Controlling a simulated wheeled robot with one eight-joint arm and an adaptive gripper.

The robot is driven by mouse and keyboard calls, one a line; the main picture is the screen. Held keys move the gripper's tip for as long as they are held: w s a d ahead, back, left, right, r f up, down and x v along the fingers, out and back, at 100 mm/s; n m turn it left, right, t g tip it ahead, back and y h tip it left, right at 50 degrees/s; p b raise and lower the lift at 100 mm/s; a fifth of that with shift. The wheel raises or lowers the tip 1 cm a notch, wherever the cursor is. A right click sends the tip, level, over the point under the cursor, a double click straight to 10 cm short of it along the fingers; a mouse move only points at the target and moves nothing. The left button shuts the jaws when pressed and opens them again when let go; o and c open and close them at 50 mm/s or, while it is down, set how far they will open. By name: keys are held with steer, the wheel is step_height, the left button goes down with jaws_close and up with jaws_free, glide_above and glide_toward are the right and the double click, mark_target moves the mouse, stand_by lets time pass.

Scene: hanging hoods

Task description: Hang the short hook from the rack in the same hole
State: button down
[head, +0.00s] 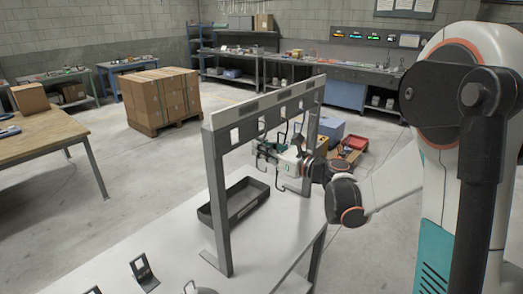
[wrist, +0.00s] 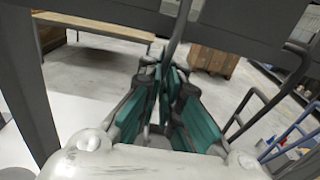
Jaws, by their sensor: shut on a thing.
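The rack (head: 217,180) is a grey frame on the white table, with a top bar that has several square openings. My gripper (wrist: 165,85) has teal fingers and is shut on the short hook (wrist: 182,28), a thin grey rod that rises between the fingertips toward the rack bar. In the head view my gripper (head: 268,151) is just under the bar, on its right half. Thin dark hooks show near it, but I cannot tell which is the held one. Whether the held hook's top is in a hole is hidden.
A black open tray (head: 234,203) sits on the white table (head: 165,235) under the rack. A small dark stand (head: 143,272) is at the table's front left. In the wrist view, other bent rods (wrist: 262,100) are close on the right. Stacked boxes (head: 160,95) stand on the floor behind.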

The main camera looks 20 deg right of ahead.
steer(key=shift+r, duration=0.25)
steer(key=shift+s+d, duration=0.1)
steer(key=shift+v, duration=1.7)
steer(key=v, duration=1)
steer(key=shift+r, duration=0.15)
